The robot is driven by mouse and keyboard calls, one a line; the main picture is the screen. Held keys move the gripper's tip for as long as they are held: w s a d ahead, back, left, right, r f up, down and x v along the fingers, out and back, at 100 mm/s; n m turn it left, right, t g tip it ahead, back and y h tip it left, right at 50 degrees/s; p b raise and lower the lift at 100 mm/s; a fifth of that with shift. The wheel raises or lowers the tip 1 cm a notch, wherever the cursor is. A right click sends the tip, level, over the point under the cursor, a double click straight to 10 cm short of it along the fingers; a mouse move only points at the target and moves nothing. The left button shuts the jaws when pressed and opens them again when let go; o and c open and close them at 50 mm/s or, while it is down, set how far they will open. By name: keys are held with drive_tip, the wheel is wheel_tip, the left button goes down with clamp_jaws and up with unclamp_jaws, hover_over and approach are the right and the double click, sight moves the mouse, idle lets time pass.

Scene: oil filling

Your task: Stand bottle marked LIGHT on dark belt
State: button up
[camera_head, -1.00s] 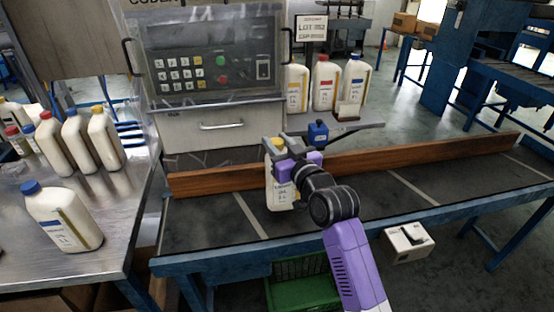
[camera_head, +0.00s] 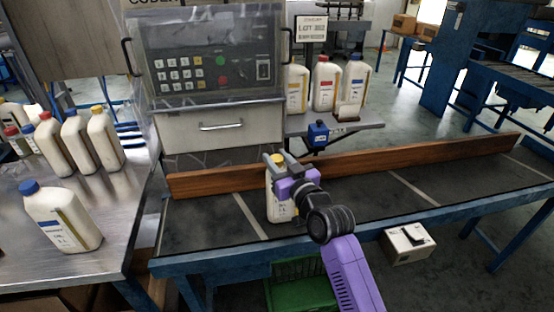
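A cream bottle with a yellow cap (camera_head: 275,204) is upright over the dark belt (camera_head: 340,205), just in front of the wooden rail. My gripper (camera_head: 279,161) is shut on the top of this bottle, around its cap and neck. The bottle's base is at or very close to the belt surface; I cannot tell whether it touches. Its front label is partly hidden by my gripper, and its print is too small to read. Other similar bottles stand on the metal table, one with a blue cap (camera_head: 62,220) nearest.
The wooden rail (camera_head: 400,160) runs along the belt's far side. Three bottles (camera_head: 325,85) stand on a shelf behind it, with a blue device (camera_head: 317,133) below. The coder cabinet (camera_head: 215,125) is behind the belt. The belt is clear to the right.

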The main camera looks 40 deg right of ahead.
drive_tip(key=o, duration=0.4)
drive_tip(key=shift+o, duration=0.2)
drive_tip(key=shift+r, duration=0.2)
drive_tip(key=s+a+f+n+y, duration=0.1)
drive_tip(key=s+a+f+y, duration=0.1)
drive_tip(key=s+a, duration=0.6)
drive_tip(key=s+a+f+n+g+y, duration=0.1)
drive_tip(key=s+a, duration=0.7)
drive_tip(key=s, duration=1)
drive_tip(key=s+a+f+n+g+y+b, duration=0.1)
drive_tip(key=s+a+f+y, duration=0.1)
drive_tip(key=s+a+f, duration=0.3)
drive_tip(key=s+a, duration=0.4)
drive_tip(key=s, duration=0.5)
drive_tip(key=shift+n+y, duration=0.4)
drive_tip(key=shift+s, duration=0.1)
